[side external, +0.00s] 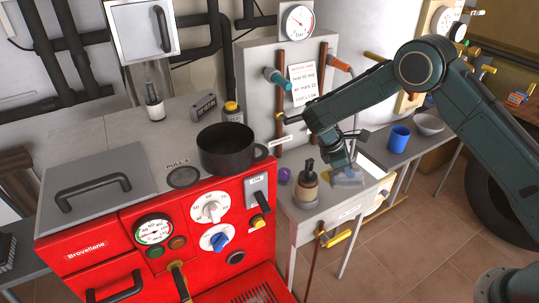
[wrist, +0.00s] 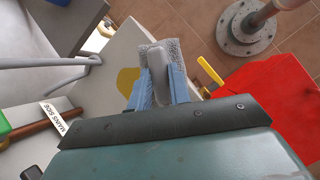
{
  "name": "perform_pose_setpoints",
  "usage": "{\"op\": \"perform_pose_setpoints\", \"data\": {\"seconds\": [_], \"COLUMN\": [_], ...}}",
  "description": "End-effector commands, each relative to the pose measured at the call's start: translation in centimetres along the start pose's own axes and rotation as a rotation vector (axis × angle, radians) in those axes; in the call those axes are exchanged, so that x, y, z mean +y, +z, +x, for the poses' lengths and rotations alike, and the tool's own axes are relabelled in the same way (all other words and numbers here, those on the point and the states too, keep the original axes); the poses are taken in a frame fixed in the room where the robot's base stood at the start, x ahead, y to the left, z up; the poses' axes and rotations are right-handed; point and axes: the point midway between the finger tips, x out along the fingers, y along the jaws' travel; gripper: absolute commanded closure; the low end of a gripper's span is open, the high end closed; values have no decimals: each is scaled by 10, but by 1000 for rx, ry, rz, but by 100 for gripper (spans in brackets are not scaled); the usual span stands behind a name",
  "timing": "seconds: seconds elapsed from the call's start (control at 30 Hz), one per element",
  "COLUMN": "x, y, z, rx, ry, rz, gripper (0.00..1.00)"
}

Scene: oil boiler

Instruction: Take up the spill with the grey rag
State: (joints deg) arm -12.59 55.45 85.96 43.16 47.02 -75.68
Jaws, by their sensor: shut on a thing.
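My gripper (wrist: 157,88) has blue fingers closed on a smooth grey part of the grey rag (wrist: 174,47), whose speckled flat part spreads beyond the fingertips. A yellow spill (wrist: 127,79) lies on the pale bench top to the left of the fingers in the wrist view. In the side view my gripper (side external: 343,163) is low over the small bench right of the boiler, with a grey-blue patch of the rag (side external: 348,178) under it. I cannot tell whether the rag touches the bench. The spill cannot be made out in the side view.
A bottle with a dark top (side external: 307,186) and a small purple object (side external: 284,174) stand left of my gripper. The red boiler (side external: 190,235) with a black pot (side external: 228,148) is further left. A blue cup (side external: 399,139) and a bowl (side external: 429,123) stand at the right.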

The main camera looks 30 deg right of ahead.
Motion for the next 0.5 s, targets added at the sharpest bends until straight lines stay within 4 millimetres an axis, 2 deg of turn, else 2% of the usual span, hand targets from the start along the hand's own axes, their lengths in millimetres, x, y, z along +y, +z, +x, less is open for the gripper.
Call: {"op": "perform_pose_setpoints", "data": {"seconds": [0.5], "x": [65], "y": [-22], "z": [0], "rx": [104], "ry": [381], "rz": [-618], "gripper": [99]}}
